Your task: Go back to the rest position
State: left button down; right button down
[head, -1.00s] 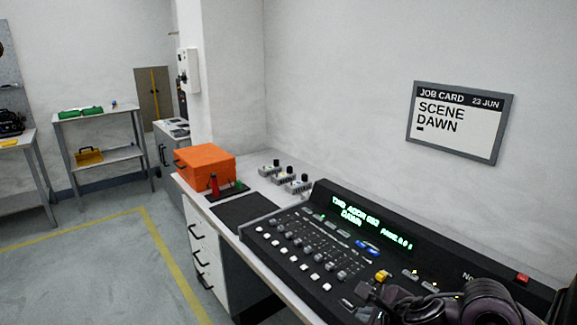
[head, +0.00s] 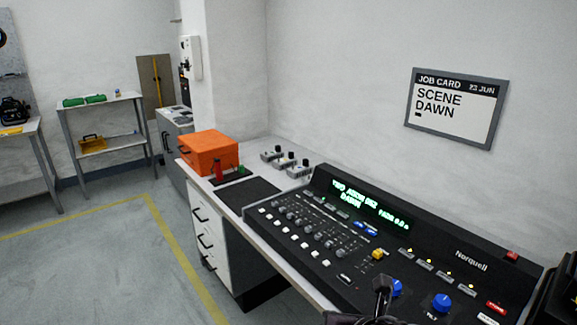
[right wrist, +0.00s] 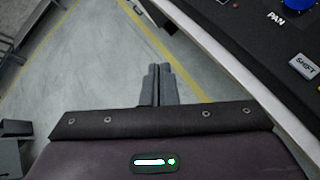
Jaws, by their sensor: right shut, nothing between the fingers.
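My right gripper (head: 382,284) shows at the bottom of the head view, in front of the console and partly covering a blue knob. In the right wrist view its two fingers (right wrist: 158,86) are together with nothing between them. They are over the floor beside the pale desk edge. My left gripper is not in view. The black lighting console (head: 325,235) stands on the desk with its green display lit. The job card (head: 455,108) on the wall reads "SCENE DAWN".
The desk (head: 224,207) also holds an orange case (head: 208,153), a red item (head: 218,169) and several small grey units (head: 285,160). A shelf table (head: 103,103) stands at the back left. The floor (head: 90,255) left of the desk is clear, with a yellow line.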

jog(key=s+d+f+m+g+h, duration=0.1)
jog(key=s+d+f+m+g, duration=0.3)
jog(key=m, duration=0.7)
jog(key=s+d+f+m+h, duration=0.1)
jog(key=s+d+f+m, duration=0.2)
jog(key=s+m, duration=0.6)
jog(key=s+d+f+m+g+h, duration=0.2)
jog(key=s+d+f+m, duration=0.1)
jog(key=m, duration=1)
notch_tip(320, 180, down, 32)
jog(key=s+g, duration=0.2)
jog(key=s, duration=0.1)
jog(key=s+d+f, duration=0.2)
jog(key=s+f, duration=0.6)
jog(key=s, duration=0.1)
jog(key=s+d+f+g, duration=0.1)
jog(key=s+d+f, duration=0.1)
jog(key=s+f, duration=0.6)
jog(key=shift+s+f, duration=0.3)
jog(key=shift+s, duration=0.65)
